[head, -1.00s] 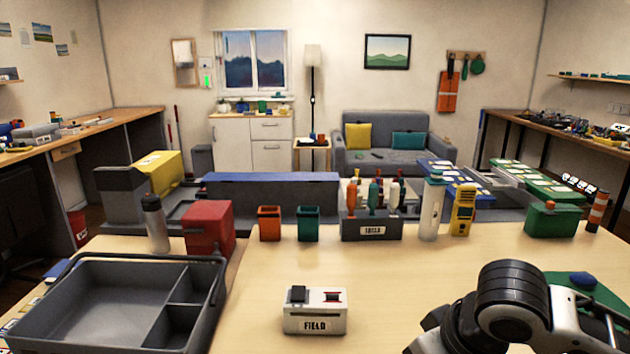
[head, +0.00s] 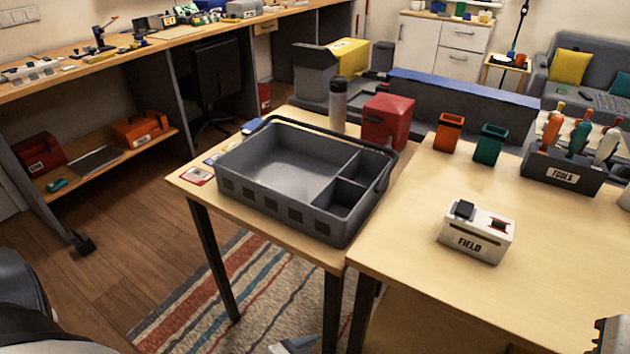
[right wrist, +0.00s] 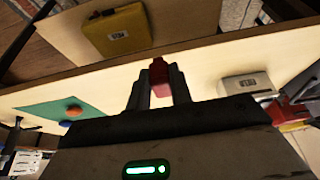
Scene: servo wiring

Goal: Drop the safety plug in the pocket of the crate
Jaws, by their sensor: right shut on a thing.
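The grey crate (head: 285,212) stands at the left end of the table in the head view. It has one large compartment at left and two small pockets at right, a rear pocket (head: 367,168) and a front pocket (head: 343,193). All look empty. My right gripper (right wrist: 159,82) is shut on a small red piece, likely the safety plug (right wrist: 159,75), in the right wrist view. The head view does not show this gripper clearly. My left gripper is not clearly in view.
A white FIELD box (head: 477,232) stands right of the crate. A red box (head: 387,120) and a grey bottle (head: 338,105) stand behind it. Orange (head: 449,132) and green cups (head: 489,144) and a tool holder (head: 562,172) stand farther right. Bare tabletop lies in front.

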